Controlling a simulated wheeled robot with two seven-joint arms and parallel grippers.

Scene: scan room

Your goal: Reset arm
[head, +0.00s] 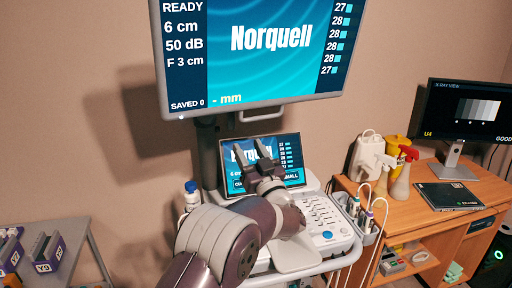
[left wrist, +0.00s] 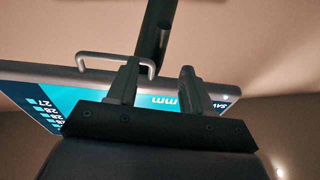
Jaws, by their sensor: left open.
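My left arm reaches up from the bottom of the head view. My left gripper (head: 251,150) is open and empty, with its two fingers apart, in front of the small touch screen (head: 292,156) of the ultrasound cart. In the left wrist view both fingers (left wrist: 158,82) stand apart with nothing between them. Behind them there are the large monitor's lower edge (left wrist: 60,72) and its grey handle (left wrist: 112,58). My right gripper is in neither view.
The large monitor (head: 275,50) hangs above the cart. The cart's keypad (head: 325,213) and probe holders lie to the right of my arm. A wooden desk (head: 405,215) with spray bottles (head: 404,172) and an X-ray screen (head: 470,110) stands at right. A rack table (head: 75,240) is at left.

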